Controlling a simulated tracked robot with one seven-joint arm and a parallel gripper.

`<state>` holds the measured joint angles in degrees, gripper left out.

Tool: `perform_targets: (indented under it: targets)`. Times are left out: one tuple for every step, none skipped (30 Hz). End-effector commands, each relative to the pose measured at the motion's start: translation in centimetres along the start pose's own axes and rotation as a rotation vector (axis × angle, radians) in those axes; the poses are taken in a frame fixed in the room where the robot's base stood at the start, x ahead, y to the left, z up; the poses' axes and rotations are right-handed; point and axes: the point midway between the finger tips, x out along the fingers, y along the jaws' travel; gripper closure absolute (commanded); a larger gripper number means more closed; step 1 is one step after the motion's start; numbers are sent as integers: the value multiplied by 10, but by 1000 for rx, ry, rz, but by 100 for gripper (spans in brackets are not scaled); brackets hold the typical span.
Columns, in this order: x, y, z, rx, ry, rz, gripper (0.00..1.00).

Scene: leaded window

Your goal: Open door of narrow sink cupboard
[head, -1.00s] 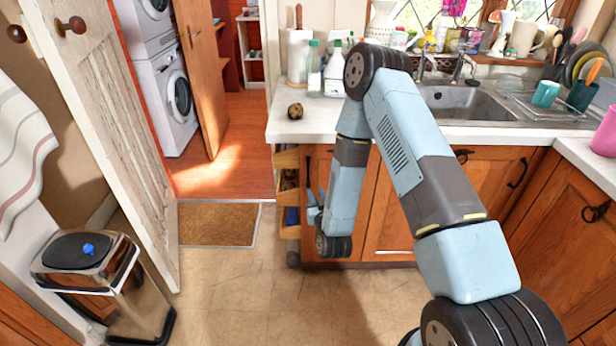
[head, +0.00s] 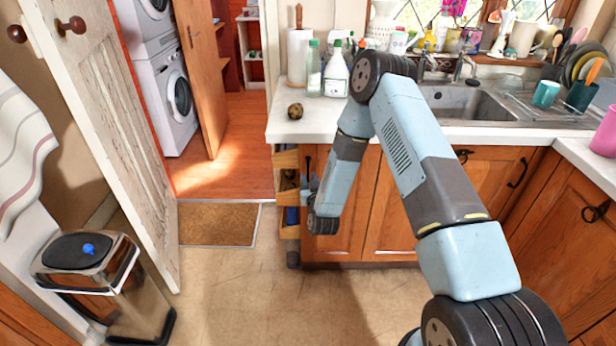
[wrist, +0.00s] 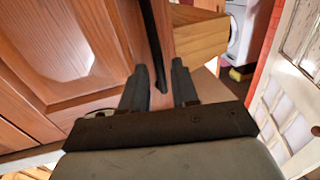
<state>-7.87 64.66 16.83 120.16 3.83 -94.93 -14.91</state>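The narrow sink cupboard door (head: 337,215) is brown wood and sits at the left end of the sink unit. It looks shut. Its dark handle shows near the door's left edge in the head view (head: 308,165). In the wrist view the door's panel (wrist: 70,50) fills the left, and the black bar handle (wrist: 153,35) runs down from the top. My gripper (wrist: 159,78) is open. The handle's lower end lies between its two fingertips in the picture; I cannot tell whether they touch it. In the head view my wrist mostly hides the gripper.
Open wooden shelves (head: 287,195) stand just left of the cupboard. The worktop (head: 330,125) above carries bottles, a paper roll and a small round brown item. A steel bin (head: 95,275) stands at the far left by an open white door. The middle floor (head: 240,290) is clear.

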Motion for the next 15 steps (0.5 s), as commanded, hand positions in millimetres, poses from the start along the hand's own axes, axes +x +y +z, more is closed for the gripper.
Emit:
perform_targets:
  targets:
    - [7, 0, 0, 1, 1, 1, 71]
    - [10, 0, 0, 1, 2, 1, 71]
    - [14, 0, 0, 1, 1, 1, 71]
    - [17, 0, 0, 1, 0, 0, 71]
    - [19, 0, 0, 1, 0, 1, 71]
    - [22, 0, 0, 1, 1, 1, 71]
    - [23, 0, 0, 1, 1, 1, 71]
    - [24, 0, 0, 1, 1, 1, 71]
    - [26, 0, 0, 1, 0, 1, 71]
    - [26, 0, 0, 1, 0, 0, 71]
    - [26, 0, 0, 1, -1, 0, 71]
    - [27, 0, 0, 1, -1, 0, 71]
    - [27, 0, 0, 1, -1, 0, 71]
    - [27, 0, 0, 1, -1, 0, 71]
    - [27, 0, 0, 1, -1, 0, 71]
